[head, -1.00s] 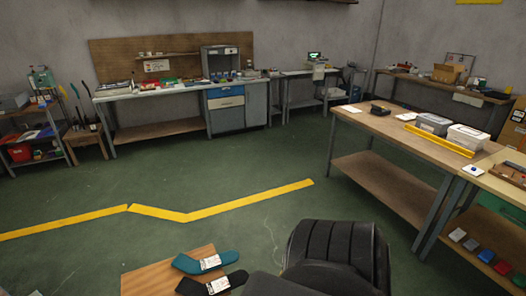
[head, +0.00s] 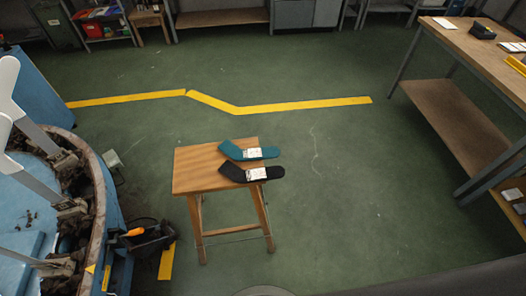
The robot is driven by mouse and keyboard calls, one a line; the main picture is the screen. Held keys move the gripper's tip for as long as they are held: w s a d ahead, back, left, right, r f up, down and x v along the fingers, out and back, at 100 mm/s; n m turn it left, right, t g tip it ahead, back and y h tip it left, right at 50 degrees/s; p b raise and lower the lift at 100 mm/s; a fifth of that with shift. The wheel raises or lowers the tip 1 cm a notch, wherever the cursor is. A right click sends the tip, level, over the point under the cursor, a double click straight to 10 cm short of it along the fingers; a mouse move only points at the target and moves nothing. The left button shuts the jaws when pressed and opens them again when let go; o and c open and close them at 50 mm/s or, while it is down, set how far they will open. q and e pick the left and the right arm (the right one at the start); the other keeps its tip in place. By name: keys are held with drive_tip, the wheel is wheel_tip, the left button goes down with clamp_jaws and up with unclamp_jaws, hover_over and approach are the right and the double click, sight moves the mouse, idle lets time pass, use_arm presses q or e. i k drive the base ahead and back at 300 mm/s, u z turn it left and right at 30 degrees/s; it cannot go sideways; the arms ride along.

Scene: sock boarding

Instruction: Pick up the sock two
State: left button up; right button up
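Two socks lie side by side on a small wooden stool in the head view. One is a teal sock (head: 232,151) with a white label, at the back. The other is a black sock (head: 232,173) with a white label, nearer to me. Both reach past the stool's right edge. I cannot tell from the pictures which one is called sock two. Neither of my grippers is in view.
The wooden stool (head: 194,171) stands on the green floor. A blue machine (head: 38,88) with white arms stands at the left, with a black box (head: 150,240) beside it. A workbench (head: 450,85) stands at the right. The floor between stool and workbench is clear.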

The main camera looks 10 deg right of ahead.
sight(236, 153)
drive_tip(key=k, duration=1)
drive_tip(key=z, duration=1.1)
drive_tip(key=i, duration=5.05)
drive_tip(key=u, duration=3.55)
